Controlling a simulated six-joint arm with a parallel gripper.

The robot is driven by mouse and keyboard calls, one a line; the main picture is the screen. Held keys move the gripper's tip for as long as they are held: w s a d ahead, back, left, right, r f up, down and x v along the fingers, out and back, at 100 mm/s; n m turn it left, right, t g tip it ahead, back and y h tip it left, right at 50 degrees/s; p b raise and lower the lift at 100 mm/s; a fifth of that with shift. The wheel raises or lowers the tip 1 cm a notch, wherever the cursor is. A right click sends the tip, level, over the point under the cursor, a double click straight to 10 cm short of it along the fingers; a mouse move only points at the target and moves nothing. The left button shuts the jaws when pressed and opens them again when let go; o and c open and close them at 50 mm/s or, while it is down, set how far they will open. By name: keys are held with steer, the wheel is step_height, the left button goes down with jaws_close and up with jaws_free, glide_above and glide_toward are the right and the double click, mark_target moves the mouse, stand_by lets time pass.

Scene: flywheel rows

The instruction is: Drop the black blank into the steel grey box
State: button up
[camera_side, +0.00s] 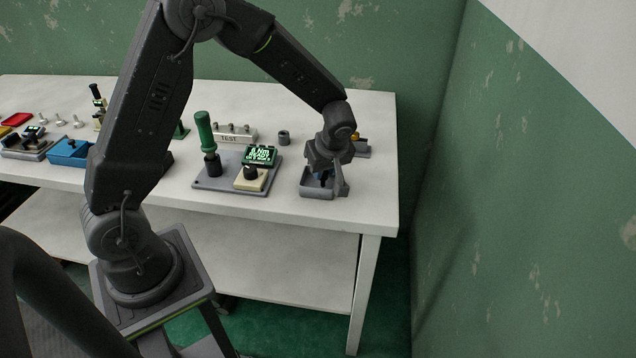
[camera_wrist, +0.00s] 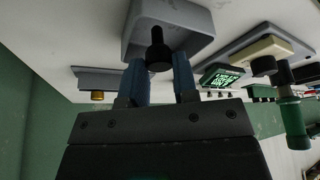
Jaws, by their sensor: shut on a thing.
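My gripper (camera_wrist: 158,85) is shut on the black blank (camera_wrist: 158,50), a small dark piece with a narrow stem and a wider round part, held between two blue fingers in the wrist view. The steel grey box (camera_wrist: 203,20) is an open tray right at the fingertips, and the blank shows against its inside. In the side view my gripper (camera_side: 325,172) is over the grey box (camera_side: 317,193) near the right front of the table. The blank is hard to make out there, and I cannot tell whether it touches the box floor.
Left of the box is a grey plate (camera_side: 215,184) with an upright green handle (camera_side: 205,132), a lit green display (camera_side: 260,155) and a black knob. Behind stand a TEST block (camera_side: 232,138) and a dark grey ring (camera_side: 284,138). A blue bin (camera_side: 70,152) is far left.

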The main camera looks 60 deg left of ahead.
steer(key=shift+f, duration=0.15)
steer(key=o, duration=1.1)
steer(key=shift+c, duration=0.2)
steer(key=v, duration=1.4)
